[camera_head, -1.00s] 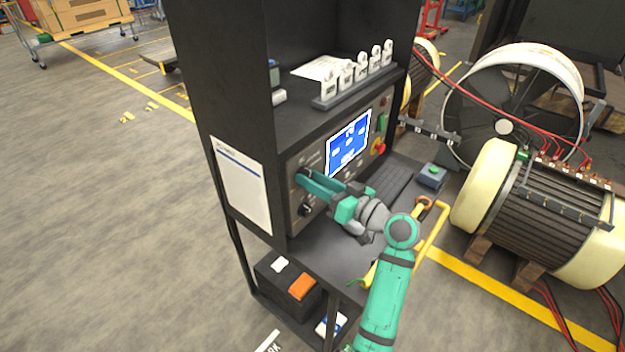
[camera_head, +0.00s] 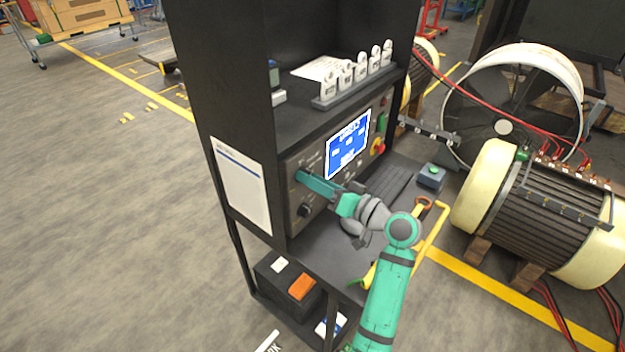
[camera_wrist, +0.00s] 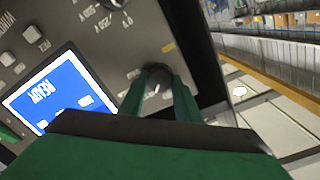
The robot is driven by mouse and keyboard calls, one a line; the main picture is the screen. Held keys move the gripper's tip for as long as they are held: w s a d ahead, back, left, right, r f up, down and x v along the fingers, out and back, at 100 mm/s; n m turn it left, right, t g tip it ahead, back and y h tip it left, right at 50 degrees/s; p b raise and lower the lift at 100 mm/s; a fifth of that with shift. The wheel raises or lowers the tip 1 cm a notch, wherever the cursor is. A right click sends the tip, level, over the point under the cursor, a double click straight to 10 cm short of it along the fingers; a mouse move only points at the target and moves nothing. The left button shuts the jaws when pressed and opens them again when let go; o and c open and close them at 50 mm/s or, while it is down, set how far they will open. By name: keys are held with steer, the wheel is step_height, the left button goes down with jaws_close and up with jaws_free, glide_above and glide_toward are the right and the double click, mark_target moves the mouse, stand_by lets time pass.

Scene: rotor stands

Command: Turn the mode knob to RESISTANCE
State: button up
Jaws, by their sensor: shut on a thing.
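The dark round knob between my fingertips (camera_wrist: 158,77) sits on the grey front panel of the test cabinet, left of the screen. It appears to be the mode knob; its markings are too small or hidden to read its setting. My gripper (camera_head: 301,178) reaches the panel with its green fingers on both sides of this knob and is shut on it. In the head view the fingers hide the knob. A second dark knob (camera_head: 305,210) is below it; it also shows at the top of the wrist view (camera_wrist: 117,4).
The blue screen (camera_head: 348,144) is right of the knob and reads READY in the wrist view. A red emergency button (camera_head: 378,147) is farther right. A keyboard (camera_head: 390,183) lies on the shelf below. White tagged blocks stand on the upper shelf.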

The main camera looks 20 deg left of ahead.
steer(key=o, duration=1)
steer(key=shift+o, duration=0.2)
steer(key=v, duration=1.1)
steer(key=shift+w, duration=0.1)
